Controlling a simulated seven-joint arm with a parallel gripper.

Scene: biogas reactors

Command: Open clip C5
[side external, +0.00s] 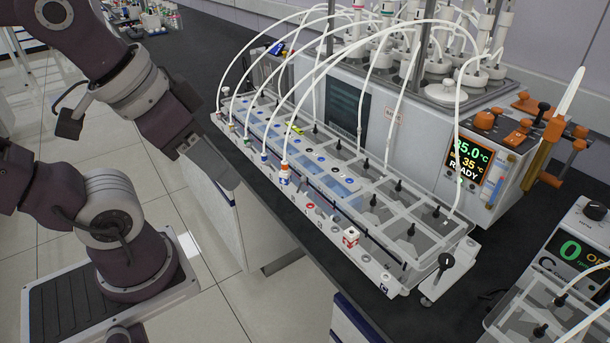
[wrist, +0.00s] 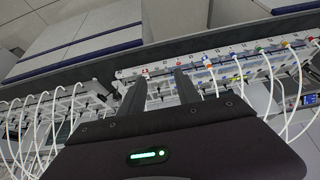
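A row of small coloured clips and tube fittings runs along the front rail of the clear multi-cell rack (side external: 330,225). They include a red-and-white clip (side external: 351,237) near the right and a blue-and-orange fitting (side external: 284,175) with a white tube. The labels are too small to read, so I cannot tell which is clip C5. In the wrist view, my gripper (wrist: 160,76) is open and empty, its two dark fingers apart. The fingertips overlap the rail in the picture, near two red spots (wrist: 144,74); contact is not visible. In the side view, my gripper is left of the rack.
Several white tubes (side external: 345,60) arch from the rack towards bottles on the grey heater unit (side external: 425,150), which reads 35.0 and READY. Another device (side external: 570,245) is at the far right. The floor in front is clear.

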